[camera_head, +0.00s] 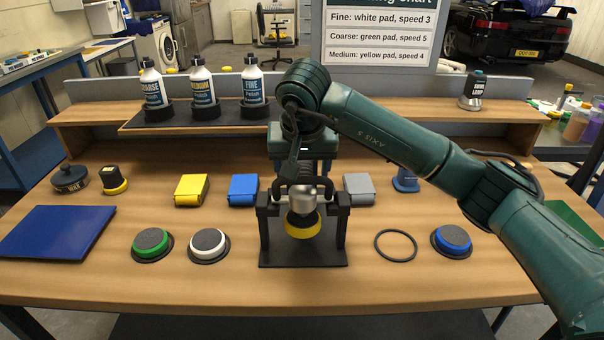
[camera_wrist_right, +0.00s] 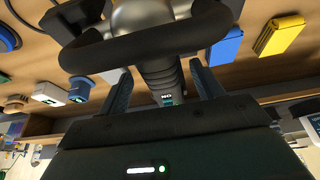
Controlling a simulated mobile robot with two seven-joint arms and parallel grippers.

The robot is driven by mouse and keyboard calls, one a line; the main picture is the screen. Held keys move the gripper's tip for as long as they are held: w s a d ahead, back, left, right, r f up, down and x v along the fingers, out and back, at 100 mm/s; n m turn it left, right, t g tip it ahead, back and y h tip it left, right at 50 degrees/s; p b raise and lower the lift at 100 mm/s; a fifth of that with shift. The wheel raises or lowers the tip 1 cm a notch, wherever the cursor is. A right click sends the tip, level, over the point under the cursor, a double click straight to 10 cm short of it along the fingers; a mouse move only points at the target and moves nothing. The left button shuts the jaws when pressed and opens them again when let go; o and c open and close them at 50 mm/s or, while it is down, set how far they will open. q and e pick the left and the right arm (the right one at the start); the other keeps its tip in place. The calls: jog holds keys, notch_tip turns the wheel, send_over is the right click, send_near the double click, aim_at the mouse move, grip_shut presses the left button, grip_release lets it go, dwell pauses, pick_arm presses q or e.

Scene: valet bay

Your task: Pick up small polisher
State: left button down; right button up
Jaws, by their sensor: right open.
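The small polisher (camera_head: 303,198) has a grey body, a black loop handle and a yellow pad facing down. It sits upright in a black stand (camera_head: 275,253) at the middle of the bench. My right gripper (camera_head: 304,172) is just behind and above it, partly hidden by my own arm. In the right wrist view, the polisher's grey head and black loop handle (camera_wrist_right: 150,48) fill the top. Its dark ribbed barrel runs between the two open fingers of my right gripper (camera_wrist_right: 162,82), with gaps at both sides. My left gripper is not in view.
Green (camera_head: 152,244), white (camera_head: 208,244) and blue (camera_head: 452,241) pads lie on the bench. A black ring (camera_head: 395,245) lies right of the stand. Polish bottles (camera_head: 203,88) line the raised shelf.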

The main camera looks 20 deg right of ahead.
jog(key=shift+x, duration=1.25)
jog(key=c, duration=1.3)
jog(key=shift+w+r, duration=0.1)
jog(key=shift+c, duration=0.4)
notch_tip(320, 180, up, 10)
jog(key=o, duration=0.8)
jog(key=shift+c, duration=0.2)
grip_shut()
